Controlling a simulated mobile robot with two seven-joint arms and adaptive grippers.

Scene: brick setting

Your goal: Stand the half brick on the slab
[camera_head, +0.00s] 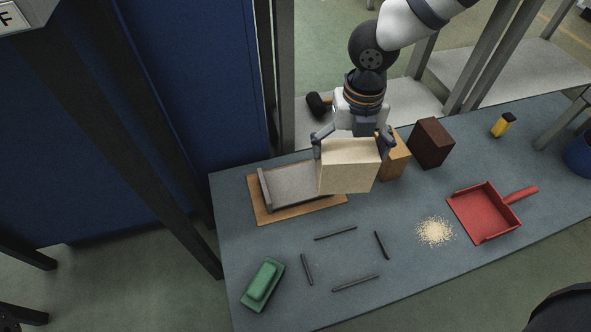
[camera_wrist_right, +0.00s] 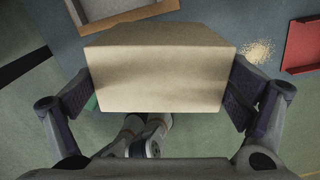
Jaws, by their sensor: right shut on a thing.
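The half brick, a cream block (camera_head: 348,168), is held by my right gripper (camera_head: 351,149), whose fingers are shut on its two sides. In the right wrist view the block (camera_wrist_right: 160,82) fills the middle between the finger pads. My left gripper is not in view.
An orange-tan block (camera_head: 396,160) and a dark brown block (camera_head: 431,143) stand just right of the held block. A red dustpan (camera_head: 480,212), crumbs (camera_head: 435,231), several dark sticks (camera_head: 336,233) and a green handled tool (camera_head: 263,284) lie nearer the front.

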